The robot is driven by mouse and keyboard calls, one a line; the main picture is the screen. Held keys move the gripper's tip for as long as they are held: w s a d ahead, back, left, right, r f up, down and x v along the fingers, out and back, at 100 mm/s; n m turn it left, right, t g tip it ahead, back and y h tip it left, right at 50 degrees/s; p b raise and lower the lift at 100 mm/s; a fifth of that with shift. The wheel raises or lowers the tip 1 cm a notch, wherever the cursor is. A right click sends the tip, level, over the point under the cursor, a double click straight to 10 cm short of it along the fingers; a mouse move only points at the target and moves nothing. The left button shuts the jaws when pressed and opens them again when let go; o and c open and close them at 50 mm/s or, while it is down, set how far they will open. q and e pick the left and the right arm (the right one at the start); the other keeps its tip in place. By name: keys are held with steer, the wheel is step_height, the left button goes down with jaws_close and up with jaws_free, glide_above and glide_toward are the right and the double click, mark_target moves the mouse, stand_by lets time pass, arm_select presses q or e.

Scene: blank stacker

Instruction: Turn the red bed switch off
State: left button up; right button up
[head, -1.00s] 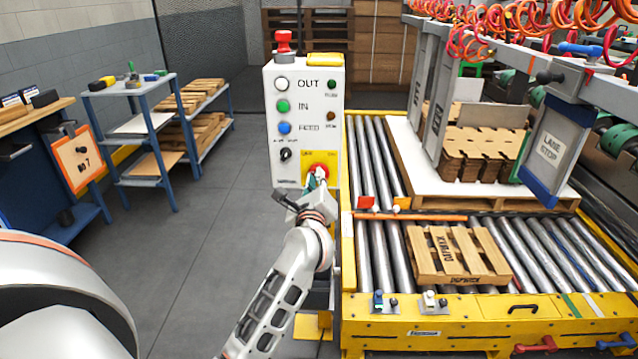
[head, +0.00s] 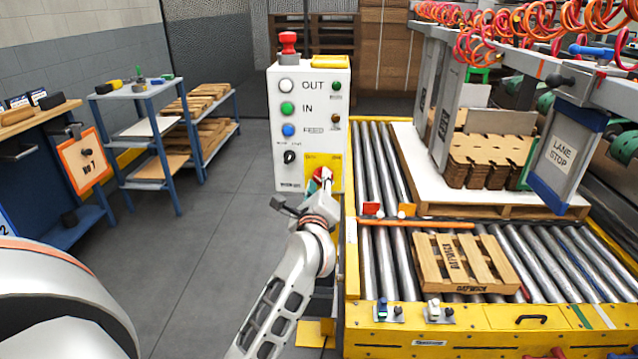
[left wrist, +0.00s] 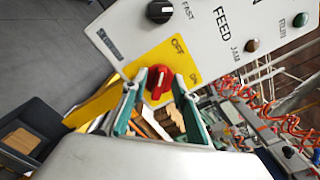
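The red bed switch (head: 320,173) is a rotary knob on a yellow plate, low on the white control box (head: 312,120). In the head view my left gripper (head: 317,185) is right in front of it and hides part of it. In the left wrist view the red knob (left wrist: 158,82) sits between the two spread teal fingertips of my left gripper (left wrist: 157,88), with gaps beside it. The yellow plate (left wrist: 172,58) carries the words OFF and ON. I cannot tell clearly which word the knob points to. My right gripper is not in view.
A red mushroom button (head: 288,42) tops the box. A black selector knob (left wrist: 160,11) is close to the switch plate. The roller conveyor (head: 375,175) with its yellow frame and a wooden pallet (head: 465,262) lies to the right. Grey floor (head: 215,210) is clear to the left.

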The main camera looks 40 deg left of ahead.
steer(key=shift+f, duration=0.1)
arm_select(q)
steer(key=v, duration=1.2)
steer(key=shift+s, duration=0.1)
steer(key=s+d+f+m+t+h+p, duration=0.25)
steer(key=d+m+h, duration=0.3)
steer(key=m, duration=1.15)
steer(key=s+d+f+m+t+h+p, duration=0.25)
steer(key=s+d+m+h, duration=0.35)
steer(key=m, duration=1)
steer(key=s+d+f+m+g, duration=0.1)
steer(key=s+f+m+g, duration=0.2)
steer(key=s+f+m, duration=0.2)
steer(key=s+d+f+m+g+p, duration=0.1)
steer(key=s+d+f+m+g, duration=0.1)
steer(key=f+m, duration=0.8)
steer(key=s+d+f+m+g, duration=0.1)
steer(key=s+f+m+g, duration=0.3)
steer(key=s+f+m, duration=0.3)
step_height(320, 180, down, 4)
steer(key=shift+s+d+r+m+g+h+p, duration=0.25)
steer(key=shift+s+d+m+g+h+p, duration=0.05)
steer(key=shift+s+d+h, duration=0.1)
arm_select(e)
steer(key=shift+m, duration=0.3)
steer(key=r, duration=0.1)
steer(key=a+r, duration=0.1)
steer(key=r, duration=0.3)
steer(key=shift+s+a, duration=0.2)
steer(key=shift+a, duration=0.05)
